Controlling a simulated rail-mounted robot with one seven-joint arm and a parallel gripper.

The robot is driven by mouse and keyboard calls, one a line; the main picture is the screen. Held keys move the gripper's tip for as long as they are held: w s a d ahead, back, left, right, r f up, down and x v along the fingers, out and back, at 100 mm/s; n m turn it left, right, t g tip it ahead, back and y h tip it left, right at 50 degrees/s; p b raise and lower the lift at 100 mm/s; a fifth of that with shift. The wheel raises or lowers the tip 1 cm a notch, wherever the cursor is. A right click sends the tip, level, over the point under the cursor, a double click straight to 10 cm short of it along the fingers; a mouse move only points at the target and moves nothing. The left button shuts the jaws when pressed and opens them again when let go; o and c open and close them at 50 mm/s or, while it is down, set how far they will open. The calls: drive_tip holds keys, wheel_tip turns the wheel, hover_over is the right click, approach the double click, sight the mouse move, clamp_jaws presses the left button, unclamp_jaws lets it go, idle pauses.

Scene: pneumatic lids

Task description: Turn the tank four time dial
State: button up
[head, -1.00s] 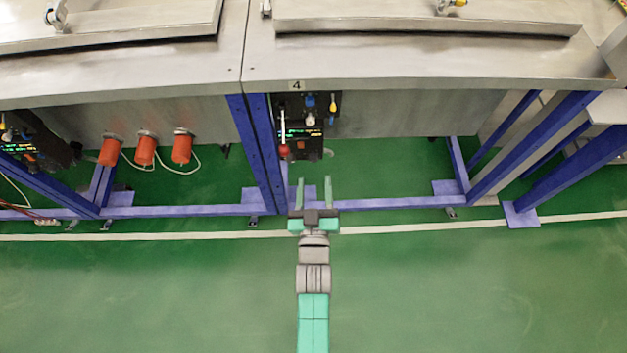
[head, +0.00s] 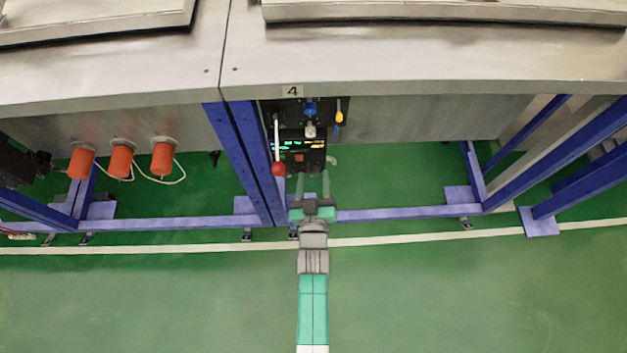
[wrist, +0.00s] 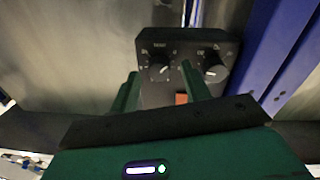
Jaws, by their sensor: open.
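The tank four control box (head: 297,155) hangs under the tank edge below the "4" label (head: 292,91). In the wrist view the box (wrist: 190,42) shows two dark round dials with pale markings, a left dial (wrist: 158,71) and a right dial (wrist: 215,73). I cannot read which is the time dial. My gripper (head: 313,178) is open and empty, just in front of the box. In the wrist view my gripper (wrist: 160,72) has its fingers on either side of the left dial in the picture; contact cannot be told. The right dial is outside the right finger.
A red-knobbed lever (head: 278,168) hangs at the box's left side. Blue (head: 310,107) and yellow (head: 339,116) valve handles sit above. A blue post (head: 246,160) stands close left. Orange cylinders (head: 122,160) hang farther left. Open floor (head: 420,290) lies in front.

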drive_tip(key=shift+w+r, duration=0.1)
drive_tip(key=shift+w, duration=0.3)
drive_tip(key=shift+s, duration=0.1)
drive_tip(key=c, duration=1)
